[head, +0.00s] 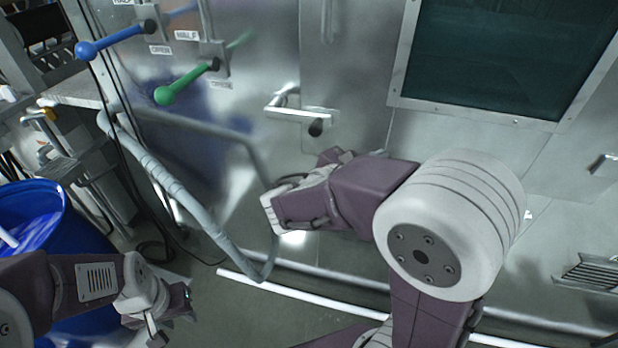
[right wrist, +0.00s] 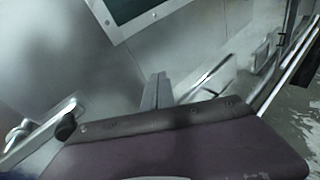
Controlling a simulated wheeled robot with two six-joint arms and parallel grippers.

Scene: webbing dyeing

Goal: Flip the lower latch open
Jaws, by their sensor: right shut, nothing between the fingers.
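A metal latch (head: 300,115) with a black knob sits on the steel machine wall, left of and below the window. It also shows at the lower left of the right wrist view (right wrist: 38,140), with its black knob beside my gripper body. My right gripper is shut and empty, its fingers (right wrist: 156,92) together near the steel wall. In the head view my right arm lies below the latch and hides most of that gripper; I see a gap between arm and knob. My left gripper (head: 170,318) is at the lower left, empty, its fingers apart, far from the latch.
A blue-knobbed lever (head: 115,40) and a green-knobbed lever (head: 188,82) stick out at upper left. A bent grey pipe (head: 180,190) runs below them. A blue barrel (head: 45,200) stands at left. A dark window (head: 500,50) fills the upper right. White rails run along the floor.

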